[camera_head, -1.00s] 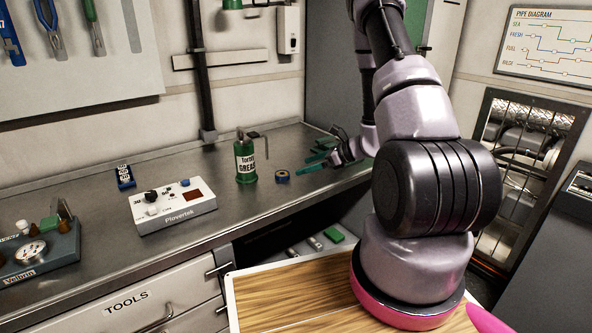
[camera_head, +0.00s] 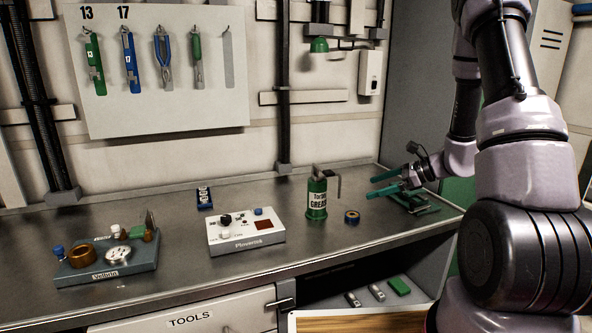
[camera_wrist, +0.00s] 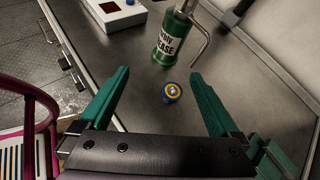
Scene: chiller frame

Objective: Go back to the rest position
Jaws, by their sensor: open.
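My gripper (camera_head: 385,183) is at the right part of the metal workbench (camera_head: 170,236), its green fingers spread apart and pointing left. In the wrist view my gripper (camera_wrist: 160,92) is open, with nothing held between its fingers. A green grease can (camera_head: 317,198) with a bent spout stands upright just left of the roll.
Tools hang on a wall panel (camera_head: 160,110). An open shelf below holds a green block (camera_head: 399,286). Bare bench lies around the control box.

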